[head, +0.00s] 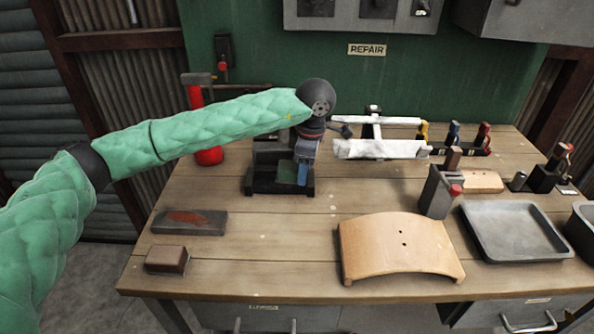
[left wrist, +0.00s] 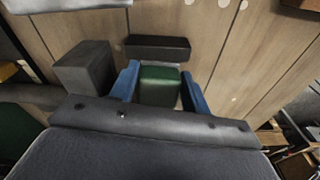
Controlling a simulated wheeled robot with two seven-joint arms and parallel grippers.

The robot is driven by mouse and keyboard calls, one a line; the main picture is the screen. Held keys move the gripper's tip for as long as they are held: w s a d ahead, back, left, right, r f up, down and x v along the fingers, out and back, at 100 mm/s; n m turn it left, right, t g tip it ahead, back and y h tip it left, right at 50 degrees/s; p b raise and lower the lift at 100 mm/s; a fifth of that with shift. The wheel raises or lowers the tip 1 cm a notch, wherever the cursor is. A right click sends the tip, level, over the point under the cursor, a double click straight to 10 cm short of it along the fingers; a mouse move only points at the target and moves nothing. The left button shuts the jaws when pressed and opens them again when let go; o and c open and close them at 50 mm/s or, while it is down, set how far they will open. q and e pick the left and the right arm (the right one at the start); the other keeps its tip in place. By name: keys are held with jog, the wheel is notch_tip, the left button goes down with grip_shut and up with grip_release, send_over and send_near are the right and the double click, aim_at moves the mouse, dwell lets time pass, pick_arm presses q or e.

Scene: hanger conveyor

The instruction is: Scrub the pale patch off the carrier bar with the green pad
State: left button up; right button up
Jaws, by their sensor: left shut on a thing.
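My left gripper (head: 303,178) is at the dark open-topped holder (head: 265,188) in the middle of the bench, pointing down. In the left wrist view its blue fingers (left wrist: 162,92) are shut on the green pad (left wrist: 160,84). The pad also shows in the head view (head: 287,172), low in the holder; I cannot tell whether it still touches the holder. A long whitish bar (head: 380,149) lies on a stand right of the gripper, apart from it. This may be the carrier bar; I cannot make out a separate pale patch. My right gripper is not in view.
A dark slab with a red mark (head: 190,222) and a brown block (head: 167,260) lie front left. A curved wooden piece (head: 400,245), grey clamp (head: 437,192) and grey tray (head: 515,250) occupy the right. The front middle is clear.

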pick_arm(q)
jog(key=shift+d, duration=1.05)
grip_shut()
jog(key=shift+r, duration=0.1)
jog(key=shift+r, duration=2.95)
jog(key=shift+r+b, duration=0.45)
jog(key=shift+r, duration=1.05)
